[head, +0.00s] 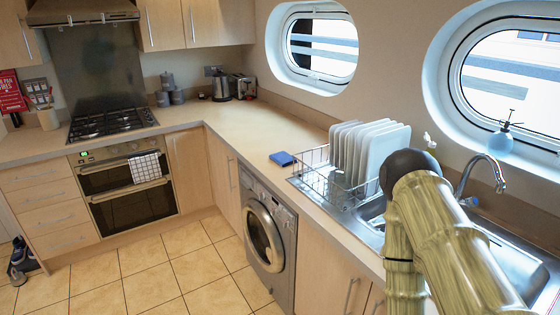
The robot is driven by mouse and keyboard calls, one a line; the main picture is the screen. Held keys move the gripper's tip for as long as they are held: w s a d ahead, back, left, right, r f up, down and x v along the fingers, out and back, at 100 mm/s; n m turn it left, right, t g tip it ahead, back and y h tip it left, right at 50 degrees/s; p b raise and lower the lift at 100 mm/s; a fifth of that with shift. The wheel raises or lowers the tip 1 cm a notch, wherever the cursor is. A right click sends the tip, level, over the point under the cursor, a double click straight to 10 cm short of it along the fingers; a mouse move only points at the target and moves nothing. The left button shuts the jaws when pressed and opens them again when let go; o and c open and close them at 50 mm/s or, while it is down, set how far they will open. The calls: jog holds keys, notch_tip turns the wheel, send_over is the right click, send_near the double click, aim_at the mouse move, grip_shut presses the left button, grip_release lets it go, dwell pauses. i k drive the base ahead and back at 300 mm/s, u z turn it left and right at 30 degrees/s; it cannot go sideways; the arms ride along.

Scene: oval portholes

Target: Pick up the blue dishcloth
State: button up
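The blue dishcloth (282,158) lies folded on the beige worktop, just left of the wire dish rack and above the washing machine. It looks like a small flat pad, and nothing covers it. My arm rises at the lower right, in front of the sink, with its dark rounded joint near the plates. My gripper is not in view, so I cannot see its fingers or anything in them.
The wire dish rack (326,180) holds several white plates (382,155) right of the cloth. The sink's tap (482,172) stands behind my arm. The worktop (245,124) left of the cloth is clear up to the kettle (221,87). The tiled floor (165,270) is open.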

aim_at(282, 159)
jog(key=u, duration=1.5)
jog(key=i, duration=1)
